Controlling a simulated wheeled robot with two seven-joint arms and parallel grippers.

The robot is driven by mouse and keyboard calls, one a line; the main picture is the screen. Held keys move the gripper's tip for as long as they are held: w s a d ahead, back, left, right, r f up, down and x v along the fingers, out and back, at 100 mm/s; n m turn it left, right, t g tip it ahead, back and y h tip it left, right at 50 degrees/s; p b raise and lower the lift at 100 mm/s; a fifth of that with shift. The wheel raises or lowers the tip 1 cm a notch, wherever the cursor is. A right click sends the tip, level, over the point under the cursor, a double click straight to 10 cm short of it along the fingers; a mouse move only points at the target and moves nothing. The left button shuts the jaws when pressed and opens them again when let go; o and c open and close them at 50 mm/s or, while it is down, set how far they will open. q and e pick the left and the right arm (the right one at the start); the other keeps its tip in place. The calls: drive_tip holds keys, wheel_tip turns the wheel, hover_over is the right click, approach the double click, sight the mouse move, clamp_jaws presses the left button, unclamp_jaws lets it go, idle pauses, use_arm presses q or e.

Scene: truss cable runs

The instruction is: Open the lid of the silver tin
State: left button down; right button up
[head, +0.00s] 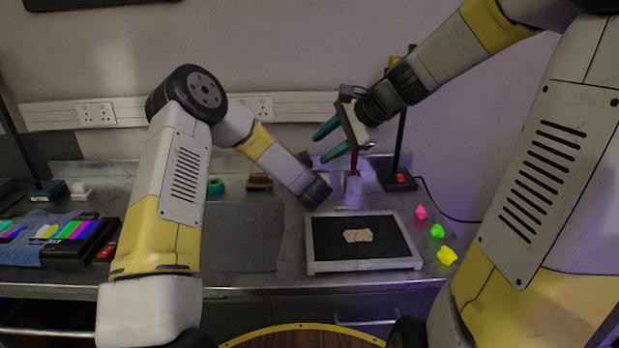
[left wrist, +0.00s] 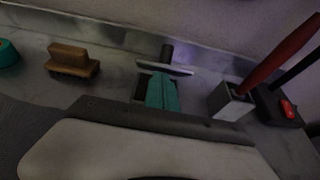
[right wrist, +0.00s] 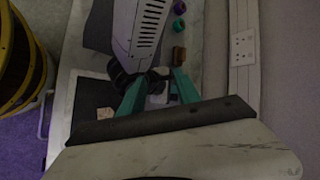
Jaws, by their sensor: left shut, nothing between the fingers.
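In the left wrist view, a small dark-sided box with a bright silver edge, which looks like the silver tin (left wrist: 166,67), lies just beyond my left fingertips. Its bright plate-like top part seems tilted, with a dark inside below; how far it is open I cannot tell. My left gripper (left wrist: 161,92) is shut and empty in front of it, and its green fingers cover the tin's middle. Whether they touch it is unclear. In the head view my left wrist hides the tin. My right gripper (head: 325,142) is open and empty, raised above the back of the bench.
A metal holder (head: 353,187) with a red handle stands right of the tin. A brown brush (head: 259,182) and green tape roll (head: 215,187) are left. A framed black tray (head: 320,256) is in front, with bright pieces (head: 437,231) beside it. A dark stand (head: 398,180) is behind.

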use_arm(q)
drive_tip(key=shift+w+r+g, duration=0.45)
drive_tip(key=shift+r+g, duration=0.2)
drive_tip(key=shift+g, duration=0.15)
drive_tip(key=shift+w+r+g, duration=0.45)
drive_tip(key=shift+r+g, duration=0.15)
drive_tip(key=shift+g, duration=0.2)
drive_tip(key=shift+w+r, duration=0.45)
drive_tip(key=shift+w, duration=0.3)
drive_tip(key=shift+w+r, duration=0.4)
drive_tip(key=shift+w, duration=0.3)
drive_tip(key=shift+w+r, duration=0.2)
drive_tip(key=shift+w, duration=0.55)
drive_tip(key=shift+w+r, duration=0.15)
drive_tip(key=shift+w, duration=0.55)
use_arm(e)
drive_tip(key=s+d+n+h, duration=0.2)
drive_tip(key=s+d+n, duration=0.2)
drive_tip(key=s, duration=0.5)
drive_tip(key=s+d+n+h, duration=0.2)
drive_tip(key=s+d+n, duration=0.1)
drive_tip(key=s+n, duration=0.5)
drive_tip(key=shift+s+d+f+n+h, duration=0.15)
drive_tip(key=shift+s+d+n+h, duration=0.2)
drive_tip(key=shift+s, duration=0.45)
